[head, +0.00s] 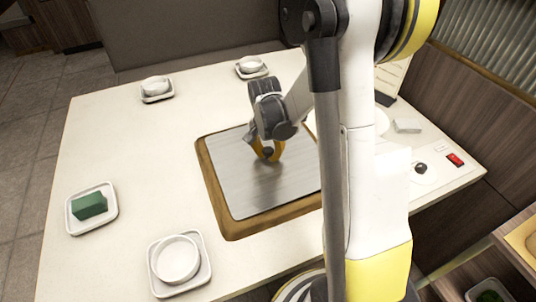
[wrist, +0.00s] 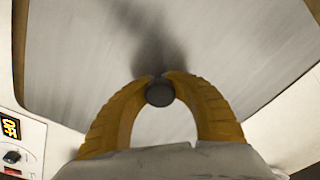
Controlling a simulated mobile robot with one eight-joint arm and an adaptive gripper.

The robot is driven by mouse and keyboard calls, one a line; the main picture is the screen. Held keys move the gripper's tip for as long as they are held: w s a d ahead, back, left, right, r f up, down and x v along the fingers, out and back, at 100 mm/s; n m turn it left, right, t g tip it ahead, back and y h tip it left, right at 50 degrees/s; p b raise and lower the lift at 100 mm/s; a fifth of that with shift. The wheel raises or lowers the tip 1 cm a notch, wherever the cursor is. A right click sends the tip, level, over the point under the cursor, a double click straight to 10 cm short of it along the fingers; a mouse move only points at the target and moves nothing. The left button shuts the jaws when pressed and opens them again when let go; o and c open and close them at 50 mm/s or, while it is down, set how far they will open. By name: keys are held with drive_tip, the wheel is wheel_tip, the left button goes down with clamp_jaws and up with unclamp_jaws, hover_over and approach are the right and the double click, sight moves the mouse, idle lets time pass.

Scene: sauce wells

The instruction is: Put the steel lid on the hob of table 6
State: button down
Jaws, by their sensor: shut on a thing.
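The steel lid (head: 235,180) is a flat, brushed rectangular plate with a small dark knob (wrist: 160,94). My gripper (head: 267,151) is over its middle, with the yellow fingers shut on the knob; the fingers (wrist: 160,84) also show in the wrist view. The lid lies over the hob in the table (head: 100,135). The hob's wooden frame (head: 232,228) shows along the left and front sides. I cannot tell whether the lid rests fully down or is slightly above the frame. My arm hides the lid's right part.
White bowls on square plates stand at the front (head: 177,260), back left (head: 156,86) and back (head: 250,66). A green block (head: 89,205) lies on a plate at left. A control panel with a knob (head: 421,168) and red switch (head: 455,160) is at right.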

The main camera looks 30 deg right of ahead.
drive_tip(key=shift+f, duration=0.35)
idle(0.5)
drive_tip(key=shift+c, duration=2)
unclamp_jaws()
drive_tip(key=shift+s, duration=0.1)
drive_tip(key=shift+r, duration=0.1)
drive_tip(key=shift+r+p, duration=4)
drive_tip(key=shift+r, duration=1.5)
drive_tip(key=shift+f, duration=0.1)
